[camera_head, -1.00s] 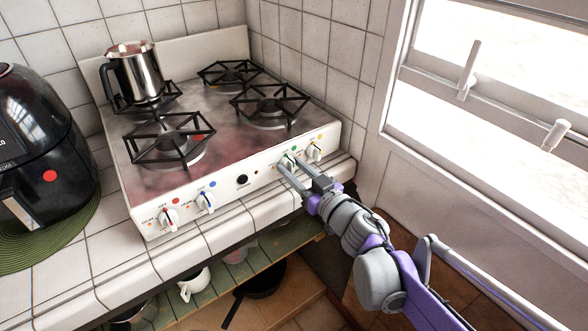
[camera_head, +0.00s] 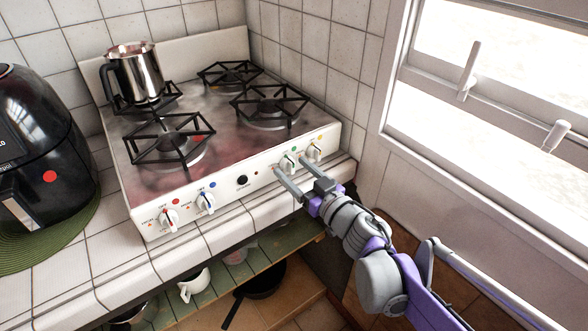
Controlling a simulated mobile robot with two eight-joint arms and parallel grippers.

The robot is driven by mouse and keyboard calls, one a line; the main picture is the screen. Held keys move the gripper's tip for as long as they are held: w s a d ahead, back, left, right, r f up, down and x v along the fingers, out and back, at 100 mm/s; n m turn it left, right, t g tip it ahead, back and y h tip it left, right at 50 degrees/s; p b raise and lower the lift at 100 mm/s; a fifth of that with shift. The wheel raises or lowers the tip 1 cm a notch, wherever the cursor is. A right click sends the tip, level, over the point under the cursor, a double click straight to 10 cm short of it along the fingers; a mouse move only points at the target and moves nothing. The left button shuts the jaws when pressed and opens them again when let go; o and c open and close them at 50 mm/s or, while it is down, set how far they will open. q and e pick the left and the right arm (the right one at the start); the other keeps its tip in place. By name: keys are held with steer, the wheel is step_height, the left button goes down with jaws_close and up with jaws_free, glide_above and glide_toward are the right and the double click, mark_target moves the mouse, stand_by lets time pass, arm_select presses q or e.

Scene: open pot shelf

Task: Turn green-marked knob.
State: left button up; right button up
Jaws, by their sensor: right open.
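The green-marked knob (camera_head: 287,163) is on the white front panel of the stove (camera_head: 232,165), toward the right, with a green dot (camera_head: 294,150) above it. My right gripper (camera_head: 297,175) is open in front of the panel, just below this knob. Its two fingers are apart with nothing between them, and whether a fingertip touches the panel I cannot tell. The yellow-marked knob (camera_head: 314,151) is just to the right of the green-marked one. My left gripper is not in view.
Red-marked (camera_head: 169,217) and blue-marked (camera_head: 205,202) knobs sit farther left on the panel. A metal pot (camera_head: 138,74) stands on the back left burner. A black air fryer (camera_head: 42,145) is at the left. A window (camera_head: 490,100) is at the right.

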steer(key=p+v, duration=0.1)
steer(key=v, duration=0.9)
steer(key=shift+s, duration=0.15)
steer(key=shift+d, duration=0.1)
